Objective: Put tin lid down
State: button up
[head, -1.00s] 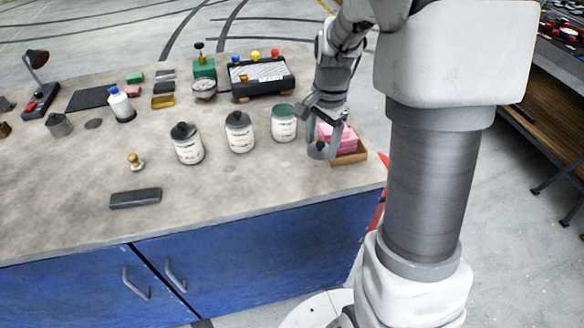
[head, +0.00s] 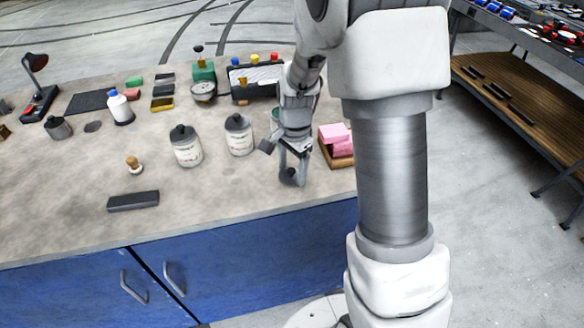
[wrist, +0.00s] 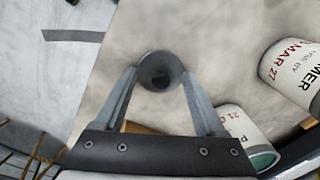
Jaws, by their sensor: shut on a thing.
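My gripper (head: 291,172) is shut on a dark grey tin lid (head: 289,180), in front of the tins. In the wrist view, the lid (wrist: 161,72) sits between the two fingertips of my gripper (wrist: 160,78), with bare bench behind it. I cannot tell how high it is above the bench. The open tin with a green inside (head: 275,117) is mostly hidden behind my arm; it also shows in the wrist view (wrist: 240,125). Two other tins, the middle one (head: 239,140) and the left one (head: 187,150), have dark lids on.
A wooden tray (head: 343,161) with pink blocks (head: 335,139) stands just right of my gripper. A dark flat block (head: 133,201) and a small wooden-knobbed stamp (head: 134,165) lie to the left. The bench (head: 230,190) is bare in front of the tins.

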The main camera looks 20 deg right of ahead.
aim_at(294, 172)
jog(key=shift+f, duration=0.15)
jog(key=o, duration=1.3)
notch_tip(294, 172, up, 12)
jog(key=p, duration=0.2)
jog(key=shift+s+r+n+t, duration=0.85)
jog(key=shift+s+r+n, duration=1.15)
jog(key=shift+s, duration=1.4)
jog(key=shift+s+r+n+t, duration=0.8)
jog(key=shift+s+r+n, duration=1.2)
jog(key=shift+s, duration=1.35)
jog(key=shift+s+r+n+t, duration=0.85)
jog(key=shift+s+r+n, duration=1.15)
jog(key=shift+s, duration=1.4)
jog(key=shift+f+n, duration=0.3)
